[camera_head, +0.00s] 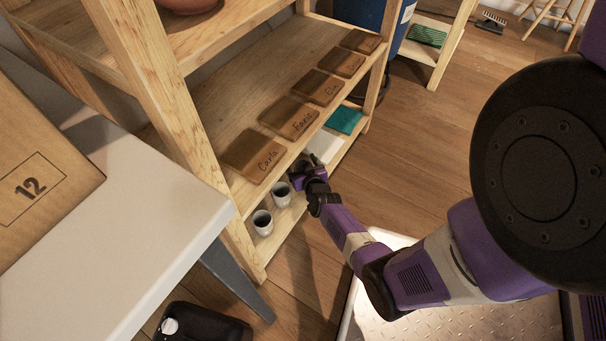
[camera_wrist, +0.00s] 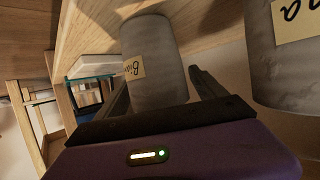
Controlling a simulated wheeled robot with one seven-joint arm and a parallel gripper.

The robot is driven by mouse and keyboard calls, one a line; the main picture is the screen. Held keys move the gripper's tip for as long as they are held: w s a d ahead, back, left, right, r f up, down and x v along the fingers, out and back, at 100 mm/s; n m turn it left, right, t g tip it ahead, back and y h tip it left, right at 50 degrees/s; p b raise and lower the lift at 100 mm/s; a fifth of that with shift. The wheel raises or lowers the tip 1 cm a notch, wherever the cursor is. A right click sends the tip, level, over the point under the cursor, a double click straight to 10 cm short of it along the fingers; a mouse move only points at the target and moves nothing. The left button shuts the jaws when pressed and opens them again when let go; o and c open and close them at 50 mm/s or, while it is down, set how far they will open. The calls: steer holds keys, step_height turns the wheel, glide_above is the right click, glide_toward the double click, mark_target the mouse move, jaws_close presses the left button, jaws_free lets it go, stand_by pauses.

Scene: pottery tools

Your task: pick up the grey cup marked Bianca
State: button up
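A grey cup (camera_wrist: 155,50) with a pale label reading "Bi…", the rest cut off by its curve, stands between the fingers of my gripper (camera_wrist: 161,80) in the wrist view. The fingers are open on either side of it, with a visible gap at the right finger; contact on the left is unclear. In the head view a cup (camera_head: 281,196) stands on the low shelf, just left of my gripper (camera_head: 300,176). A second grey cup (camera_wrist: 290,55) stands to the right in the wrist view, its label ending in "na".
The wooden shelf above (camera_head: 235,95) holds several brown name boards (camera_head: 254,156) and overhangs the low shelf. A white item (camera_head: 325,147) and a teal item (camera_head: 345,120) lie farther along.

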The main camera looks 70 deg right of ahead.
steer(key=c, duration=1.5)
